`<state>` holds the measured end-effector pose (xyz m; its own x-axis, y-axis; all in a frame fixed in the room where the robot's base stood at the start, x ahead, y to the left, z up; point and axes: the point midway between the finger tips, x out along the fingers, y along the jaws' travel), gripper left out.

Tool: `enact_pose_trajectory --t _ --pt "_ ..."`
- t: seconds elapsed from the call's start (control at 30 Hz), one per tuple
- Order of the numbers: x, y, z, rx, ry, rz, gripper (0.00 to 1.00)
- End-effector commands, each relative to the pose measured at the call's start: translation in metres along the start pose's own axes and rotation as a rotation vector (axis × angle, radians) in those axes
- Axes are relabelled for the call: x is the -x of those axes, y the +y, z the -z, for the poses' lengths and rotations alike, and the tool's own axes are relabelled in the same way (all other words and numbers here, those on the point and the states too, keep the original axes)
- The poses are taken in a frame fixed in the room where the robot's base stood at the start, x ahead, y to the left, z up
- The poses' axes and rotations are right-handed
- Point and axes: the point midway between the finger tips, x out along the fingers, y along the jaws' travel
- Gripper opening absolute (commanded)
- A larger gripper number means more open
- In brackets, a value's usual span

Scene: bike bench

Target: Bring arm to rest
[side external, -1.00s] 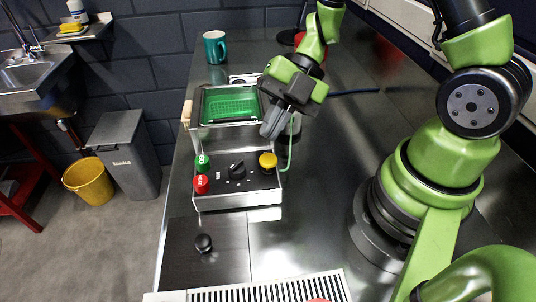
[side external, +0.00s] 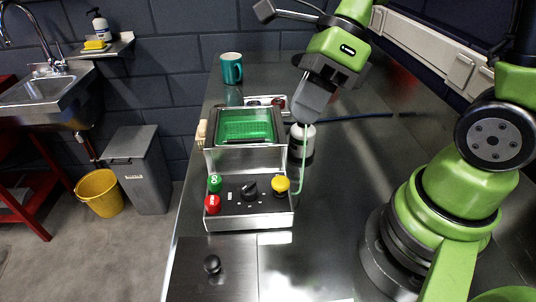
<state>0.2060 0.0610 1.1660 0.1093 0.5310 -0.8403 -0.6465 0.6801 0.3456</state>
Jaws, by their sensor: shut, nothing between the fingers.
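My green arm reaches over the metal bench from the right. My gripper (side external: 303,118) points down, just above and behind the white bottle or canister (side external: 302,140) to the right of the machine. Its grey fingers are together and hold nothing. I cannot tell whether the fingertips touch the canister.
The machine (side external: 247,160) has a green-lit basin (side external: 247,126), a green button, a red button (side external: 212,203), a black knob and a yellow button (side external: 280,184). A teal mug (side external: 231,68) stands behind it. A black knob (side external: 212,264) sits on the front panel.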

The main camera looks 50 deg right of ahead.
Motion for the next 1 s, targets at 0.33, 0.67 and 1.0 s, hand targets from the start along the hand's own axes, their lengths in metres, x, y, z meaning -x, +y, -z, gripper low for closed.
enact_pose_trajectory --t 0.33,0.67,1.0 --pt "0.075 0.04 0.016 1.632 0.264 0.398 0.0" --pt "0.101 0.05 0.027 2.192 0.547 0.532 0.0" --pt "0.101 0.05 0.027 2.196 0.548 0.531 0.0"
